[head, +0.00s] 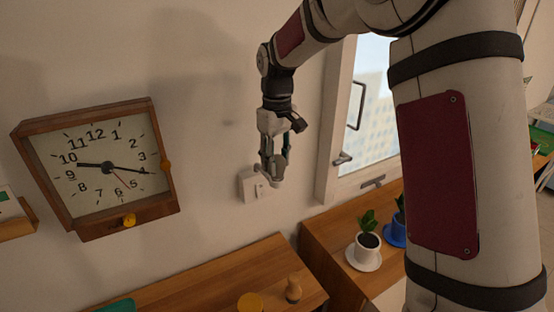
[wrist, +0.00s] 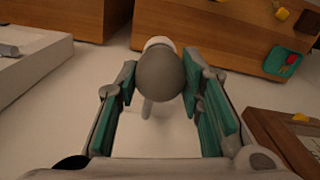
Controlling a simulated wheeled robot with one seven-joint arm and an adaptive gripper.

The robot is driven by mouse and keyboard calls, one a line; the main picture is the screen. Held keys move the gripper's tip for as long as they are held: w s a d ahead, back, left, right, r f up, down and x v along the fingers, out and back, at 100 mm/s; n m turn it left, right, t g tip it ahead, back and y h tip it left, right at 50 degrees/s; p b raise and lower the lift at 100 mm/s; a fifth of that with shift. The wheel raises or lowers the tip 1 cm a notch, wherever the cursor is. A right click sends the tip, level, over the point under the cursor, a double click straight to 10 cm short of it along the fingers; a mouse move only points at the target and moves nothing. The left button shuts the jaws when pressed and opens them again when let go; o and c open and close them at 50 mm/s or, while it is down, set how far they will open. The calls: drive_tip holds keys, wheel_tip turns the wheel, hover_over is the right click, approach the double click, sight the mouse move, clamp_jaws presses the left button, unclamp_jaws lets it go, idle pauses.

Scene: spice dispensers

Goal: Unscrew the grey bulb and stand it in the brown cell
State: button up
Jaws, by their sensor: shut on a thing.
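The grey bulb (wrist: 160,75) is round and sits between the two fingers of my gripper (wrist: 160,85) in the wrist view. My gripper is shut on it, with a teal pad on either side. A white round part (wrist: 158,42) shows just beyond the bulb; I cannot tell whether they are joined. A dark brown square (wrist: 307,22) at the wrist view's upper right may be the brown cell.
A wooden clock (head: 100,165) hangs left of my gripper. A wooden top (head: 210,278) below holds a yellow round thing (head: 250,302) and a wooden peg (head: 293,290). Potted plants (head: 367,240) stand by the window at right. A teal tray (wrist: 283,62) holds a red thing.

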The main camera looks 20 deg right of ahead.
drive_tip(key=n+p, duration=0.1)
drive_tip(key=n, duration=0.5)
drive_tip(key=shift+s+n, duration=0.1)
drive_tip(key=shift+n, duration=0.3)
drive_tip(key=o, duration=0.5)
drive_tip(key=shift+n, duration=0.3)
drive_tip(key=shift+c, duration=0.2)
drive_tip(key=c, duration=0.4)
drive_tip(key=shift+o, duration=0.2)
drive_tip(key=shift+r, duration=1.4)
drive_tip(key=shift+r, duration=1.85)
